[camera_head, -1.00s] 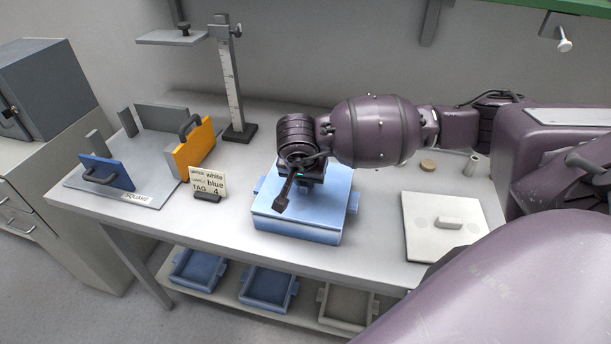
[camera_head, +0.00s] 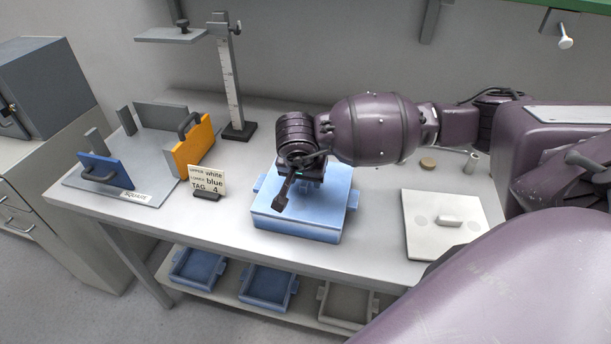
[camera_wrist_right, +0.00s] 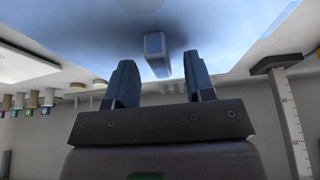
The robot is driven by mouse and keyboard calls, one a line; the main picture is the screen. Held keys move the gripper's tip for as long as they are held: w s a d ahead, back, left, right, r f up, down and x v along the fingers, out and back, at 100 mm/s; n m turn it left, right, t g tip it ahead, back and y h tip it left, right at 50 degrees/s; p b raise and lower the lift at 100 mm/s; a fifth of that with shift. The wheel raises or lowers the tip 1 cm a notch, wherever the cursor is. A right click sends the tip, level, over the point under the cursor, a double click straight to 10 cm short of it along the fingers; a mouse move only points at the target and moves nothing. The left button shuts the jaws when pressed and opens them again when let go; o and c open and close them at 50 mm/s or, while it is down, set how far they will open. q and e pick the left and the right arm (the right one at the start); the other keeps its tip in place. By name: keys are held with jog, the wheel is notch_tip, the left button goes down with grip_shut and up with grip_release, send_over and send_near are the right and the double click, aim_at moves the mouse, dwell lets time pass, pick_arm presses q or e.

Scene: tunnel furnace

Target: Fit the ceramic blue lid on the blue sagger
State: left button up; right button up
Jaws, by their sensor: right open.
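The blue sagger (camera_head: 297,230) stands on the table below my right arm. The light blue lid (camera_head: 335,186) lies over its top and looks level; how closely its edges sit is hard to tell. My right gripper (camera_head: 290,190) is just above the lid and hides its handle in the head view. In the right wrist view, the lid (camera_wrist_right: 215,40) fills the top, and its handle (camera_wrist_right: 157,55) shows between the two spread fingers, near their tips. The gripper (camera_wrist_right: 160,75) is open, with gaps on both sides of the handle. My left gripper is out of view.
A white lid (camera_head: 420,236) lies to the right on the table. A tag card (camera_head: 208,181), a square fixture with blue (camera_head: 104,170) and orange (camera_head: 194,147) plates, and a height gauge (camera_head: 231,90) stand left and behind. Trays (camera_head: 268,287) lie on the lower shelf.

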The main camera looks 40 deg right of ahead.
jog(key=v, duration=1)
jog(key=shift+r, duration=0.2)
jog(key=shift+s, duration=0.1)
